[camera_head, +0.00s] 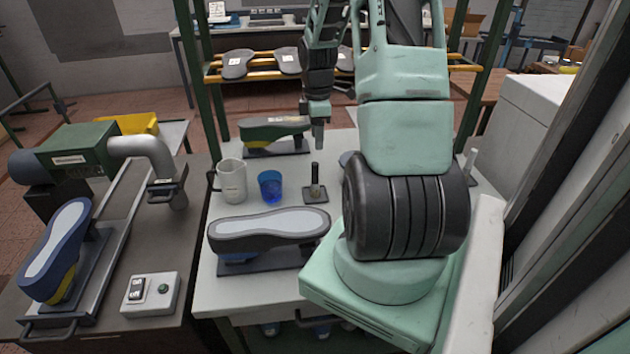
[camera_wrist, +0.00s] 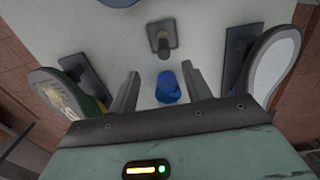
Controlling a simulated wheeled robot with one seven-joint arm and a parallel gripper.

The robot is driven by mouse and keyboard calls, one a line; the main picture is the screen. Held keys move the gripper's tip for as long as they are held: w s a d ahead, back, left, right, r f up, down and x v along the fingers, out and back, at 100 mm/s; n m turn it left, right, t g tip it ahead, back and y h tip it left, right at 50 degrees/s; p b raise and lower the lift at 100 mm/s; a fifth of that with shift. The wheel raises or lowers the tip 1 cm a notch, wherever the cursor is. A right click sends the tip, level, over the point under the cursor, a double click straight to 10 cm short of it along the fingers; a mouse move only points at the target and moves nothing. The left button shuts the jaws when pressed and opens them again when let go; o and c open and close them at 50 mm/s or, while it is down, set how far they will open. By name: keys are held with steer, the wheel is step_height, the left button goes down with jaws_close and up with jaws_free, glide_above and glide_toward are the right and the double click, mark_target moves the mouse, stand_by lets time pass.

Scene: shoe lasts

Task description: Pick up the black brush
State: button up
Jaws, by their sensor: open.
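What looks like the black brush (camera_head: 315,187) stands upright on the table, a dark handle on a small flat dark base. In the wrist view it (camera_wrist: 161,40) lies above the blue cup, beyond my fingertips. My gripper (camera_head: 318,128) is open and empty, above the table near the back. It also shows in the wrist view (camera_wrist: 161,84), with its two fingers spread and the blue cup in the gap between them as seen from there. My gripper is apart from the brush and higher than it.
The blue cup (camera_head: 270,186) and a white jug (camera_head: 232,180) stand left of the brush. A grey-soled shoe last (camera_head: 268,226) lies in front, and a green one (camera_head: 272,130) behind. My arm hides the table's right part. A control box (camera_head: 150,294) sits on the left bench.

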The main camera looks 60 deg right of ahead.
mark_target(315, 177)
step_height(315, 177, down, 9)
steer(key=shift+a+p, duration=0.1)
steer(key=shift+p, duration=0.8)
steer(key=f+p, duration=0.1)
steer(key=f, duration=0.1)
steer(key=f+p, duration=0.1)
steer(key=f, duration=0.1)
steer(key=shift+a+f, duration=0.1)
steer(key=shift+a, duration=0.3)
steer(key=shift+f, duration=0.5)
jaws_close()
